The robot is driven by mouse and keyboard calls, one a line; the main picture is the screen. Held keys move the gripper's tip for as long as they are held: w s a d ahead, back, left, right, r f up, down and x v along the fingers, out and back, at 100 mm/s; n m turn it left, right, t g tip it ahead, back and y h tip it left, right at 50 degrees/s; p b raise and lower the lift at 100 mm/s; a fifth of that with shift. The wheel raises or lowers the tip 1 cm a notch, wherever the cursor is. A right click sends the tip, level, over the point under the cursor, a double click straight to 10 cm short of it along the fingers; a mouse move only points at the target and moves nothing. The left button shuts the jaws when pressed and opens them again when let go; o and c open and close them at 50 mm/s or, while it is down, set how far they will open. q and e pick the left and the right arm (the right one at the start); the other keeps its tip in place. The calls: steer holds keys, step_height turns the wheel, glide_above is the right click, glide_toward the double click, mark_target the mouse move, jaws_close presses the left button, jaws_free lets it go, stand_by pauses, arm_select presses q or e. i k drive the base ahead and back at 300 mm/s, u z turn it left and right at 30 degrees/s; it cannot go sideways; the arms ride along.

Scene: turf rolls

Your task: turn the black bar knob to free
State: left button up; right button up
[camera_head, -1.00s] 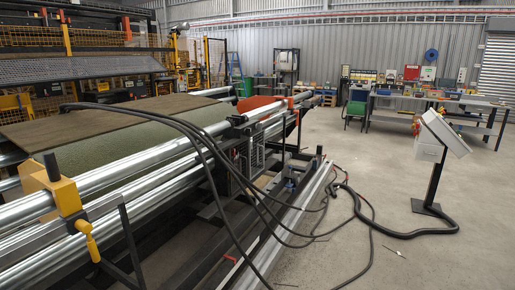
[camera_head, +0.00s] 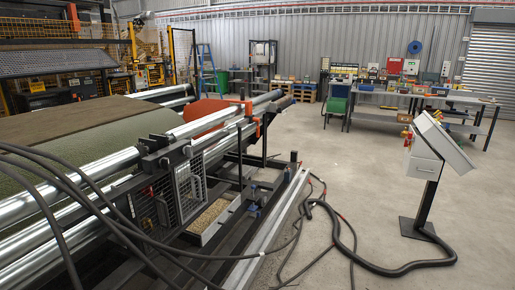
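No black bar knob can be made out in the head view. A grey control box on a post (camera_head: 424,162) stands at the right, with small red and yellow parts on its left side; its sloped face is turned mostly away from me. The roller machine (camera_head: 150,160) with metal rollers and a green turf sheet (camera_head: 90,150) fills the left. Neither of my grippers is in view.
Black hoses (camera_head: 338,240) lie on the floor between the machine and the post, and others cross the machine at lower left. A workbench (camera_head: 385,97) with tools stands at the back. Concrete floor (camera_head: 350,160) is open in the middle.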

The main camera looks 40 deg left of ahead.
mark_target(164, 163)
steer(key=z, duration=0.1)
steer(key=i, duration=1.7)
steer(key=u, duration=0.5)
steer(key=i, duration=0.95)
steer(key=u, duration=1.65)
steer(key=i, duration=0.95)
steer(key=u, duration=0.8)
